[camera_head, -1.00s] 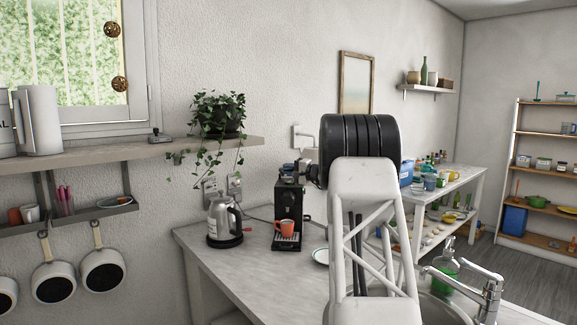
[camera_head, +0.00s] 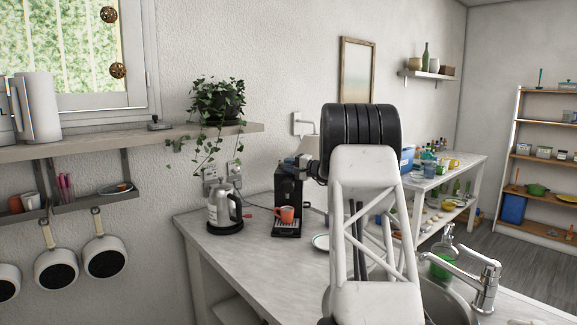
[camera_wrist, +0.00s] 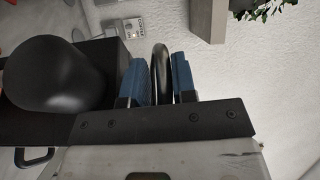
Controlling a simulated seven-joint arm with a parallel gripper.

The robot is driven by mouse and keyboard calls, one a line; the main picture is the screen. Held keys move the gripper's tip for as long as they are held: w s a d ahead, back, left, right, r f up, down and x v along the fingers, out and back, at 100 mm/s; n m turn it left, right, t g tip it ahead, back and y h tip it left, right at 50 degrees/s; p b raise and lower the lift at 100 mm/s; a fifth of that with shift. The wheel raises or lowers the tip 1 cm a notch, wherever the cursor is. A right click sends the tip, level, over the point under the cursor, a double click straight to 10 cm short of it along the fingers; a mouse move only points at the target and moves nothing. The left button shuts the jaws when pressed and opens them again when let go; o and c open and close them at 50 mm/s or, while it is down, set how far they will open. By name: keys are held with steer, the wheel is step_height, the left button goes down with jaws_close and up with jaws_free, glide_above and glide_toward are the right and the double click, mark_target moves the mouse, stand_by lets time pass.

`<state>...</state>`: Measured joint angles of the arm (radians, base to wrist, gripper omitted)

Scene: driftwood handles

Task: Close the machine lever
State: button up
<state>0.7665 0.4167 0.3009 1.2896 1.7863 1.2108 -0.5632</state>
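The black coffee machine (camera_head: 288,187) stands on the counter against the wall, with an orange cup (camera_head: 286,214) at its front. It also fills the left of the wrist view as a dark body with a rounded part (camera_wrist: 55,75). In the wrist view, a black, rounded, loop-like piece (camera_wrist: 160,72), which looks like the lever, stands between the two blue fingers of my gripper (camera_wrist: 160,80). Both fingers are very close to it; I cannot tell whether they press on it. In the head view, my arm hides most of my gripper beside the machine's upper right.
A kettle (camera_head: 222,208) stands left of the machine. A plate (camera_head: 320,242) lies to its right, partly behind my arm. A shelf (camera_head: 100,148) with a hanging plant (camera_head: 216,102) is above left. A sink tap (camera_head: 485,275) stands at the right.

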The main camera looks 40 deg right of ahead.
steer(key=shift+o, duration=1.2)
steer(key=shift+a+r, duration=0.1)
steer(key=shift+r, duration=0.05)
steer(key=v, duration=0.7)
steer(key=shift+s, duration=0.3)
steer(key=shift+c, duration=0.2)
